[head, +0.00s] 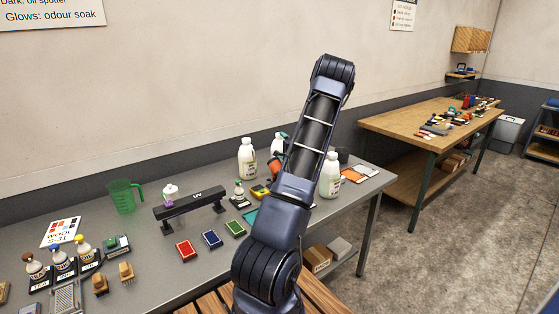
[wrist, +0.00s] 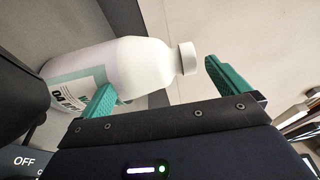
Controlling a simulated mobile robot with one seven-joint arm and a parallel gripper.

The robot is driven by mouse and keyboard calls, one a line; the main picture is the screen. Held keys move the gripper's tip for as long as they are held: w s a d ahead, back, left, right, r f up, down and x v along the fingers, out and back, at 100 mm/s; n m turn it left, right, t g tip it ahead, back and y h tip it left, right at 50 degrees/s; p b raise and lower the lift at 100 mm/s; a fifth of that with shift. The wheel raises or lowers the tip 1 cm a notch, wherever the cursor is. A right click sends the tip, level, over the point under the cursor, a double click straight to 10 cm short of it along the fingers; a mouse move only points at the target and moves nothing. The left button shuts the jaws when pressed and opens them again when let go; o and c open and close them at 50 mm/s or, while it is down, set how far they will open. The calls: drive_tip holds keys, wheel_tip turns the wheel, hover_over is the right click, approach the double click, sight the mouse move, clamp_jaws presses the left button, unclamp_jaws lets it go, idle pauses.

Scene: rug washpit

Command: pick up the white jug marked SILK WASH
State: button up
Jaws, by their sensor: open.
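My arm hides the gripper in the head view.
The grey bench (head: 150,255) also holds a green measuring jug (head: 123,197), a black stand (head: 190,204), coloured pads and small bottles.

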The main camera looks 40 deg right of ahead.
drive_tip(key=shift+x, duration=2.75)
drive_tip(key=shift+s+d+r, duration=0.1)
drive_tip(key=shift+d+r, duration=0.05)
drive_tip(key=c, duration=2)
